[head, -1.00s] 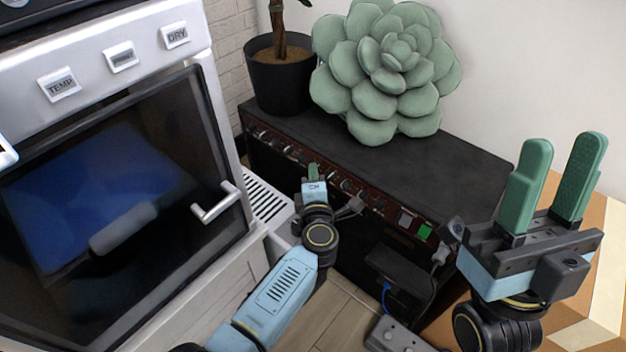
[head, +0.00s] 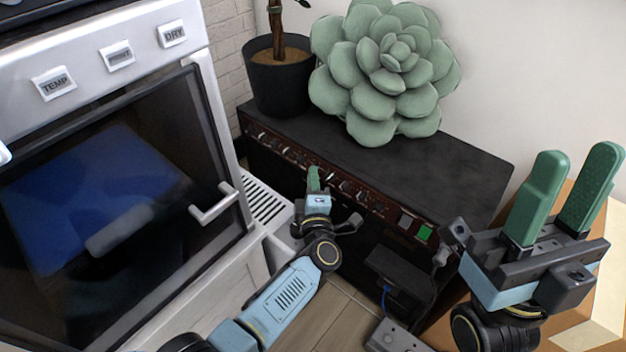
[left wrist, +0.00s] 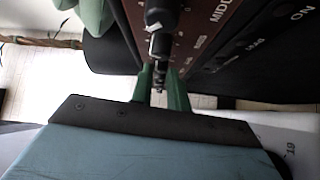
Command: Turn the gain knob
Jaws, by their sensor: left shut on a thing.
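The black amplifier (head: 420,160) has a brown front panel with a row of small knobs (head: 345,186). My left gripper (head: 314,180) is at this panel, its green fingers pointing at the row. In the left wrist view, the fingers (left wrist: 161,88) close around a small dark knob (left wrist: 158,72). Another dark knob with a pale mark (left wrist: 156,42) is just beyond it. The label of the held knob is not readable, so I cannot tell whether it is the gain knob. My right gripper (head: 564,200) is open and empty at the right, away from the panel.
A large green succulent (head: 385,75) and a black plant pot (head: 285,80) stand on the amplifier. A white machine with a glass door and handle (head: 215,205) is close on the left. A power strip (head: 395,338) and cables lie below. A cardboard box (head: 600,290) is at the right.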

